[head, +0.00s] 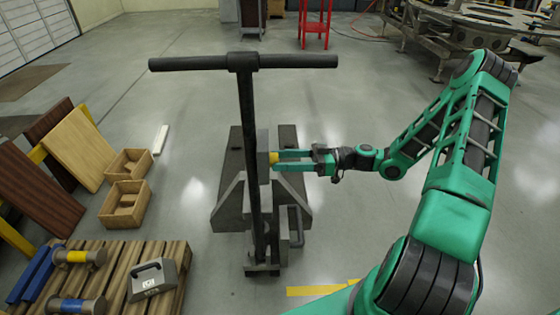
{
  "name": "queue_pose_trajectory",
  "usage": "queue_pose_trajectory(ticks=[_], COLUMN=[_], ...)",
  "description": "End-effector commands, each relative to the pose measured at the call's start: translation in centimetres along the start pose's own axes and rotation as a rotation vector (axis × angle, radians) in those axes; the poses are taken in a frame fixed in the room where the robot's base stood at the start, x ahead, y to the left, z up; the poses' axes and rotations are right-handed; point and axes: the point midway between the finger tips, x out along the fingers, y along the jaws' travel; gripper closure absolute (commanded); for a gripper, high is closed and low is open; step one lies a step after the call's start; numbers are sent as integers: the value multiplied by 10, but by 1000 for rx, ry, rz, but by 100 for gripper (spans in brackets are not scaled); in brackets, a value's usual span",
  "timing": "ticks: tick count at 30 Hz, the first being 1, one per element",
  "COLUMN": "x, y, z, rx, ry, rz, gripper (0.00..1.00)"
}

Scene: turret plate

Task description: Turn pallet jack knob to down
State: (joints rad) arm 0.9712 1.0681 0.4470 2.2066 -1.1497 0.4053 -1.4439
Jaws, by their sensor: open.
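The pallet jack (232,200) stands in the middle of the head view, with its dark T-shaped handle (248,140) upright. A small yellow knob (273,158) shows on the right side of a grey block just behind the handle post. My gripper (276,160) reaches in from the right, with its two green fingers pointing left. The fingers are apart, one above and one below the level of the knob, with the tips beside it. I cannot tell whether they touch it. The knob's exact setting is too small to read.
A wooden pallet (112,270) at lower left holds a grey weight (153,279) and dumbbell-like tools. Two wooden boxes (124,204) and leaning boards (78,148) stand at left. A red stand (314,25) is at the back. The floor between is mostly clear.

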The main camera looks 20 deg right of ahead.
Motion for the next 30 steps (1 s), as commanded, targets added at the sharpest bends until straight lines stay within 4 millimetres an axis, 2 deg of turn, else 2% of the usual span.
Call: queue_pose_trajectory(ticks=[9, 10, 15, 23, 30], x=[3, 3, 3, 3, 3], y=[0, 0, 0, 1, 1], z=[0, 0, 0, 0, 0], rx=[0, 0, 0, 12, 104], ry=[0, 0, 0, 0, 2], rz=[-1, -1, 0, 2, 3], gripper=[46, 48, 87, 87, 87])
